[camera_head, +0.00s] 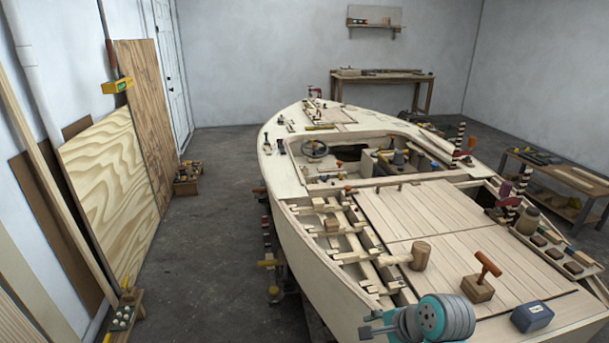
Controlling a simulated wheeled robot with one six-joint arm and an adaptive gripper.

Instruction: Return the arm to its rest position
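My arm, with teal and grey joints, reaches in from the bottom edge, over the near end of the plywood boat hull (320,285). My gripper (367,325) points left at the hull's near left edge. Its two grey fingers look apart, with nothing seen between them. The rest of my arm is cut off below the picture.
On the deck near my arm are a wooden mallet (420,256), a block with an orange-handled tool (479,288) and a dark blue box (532,316). A tray of blocks (555,250) lies at right. Plywood sheets (108,190) lean left; the floor (215,250) between is clear.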

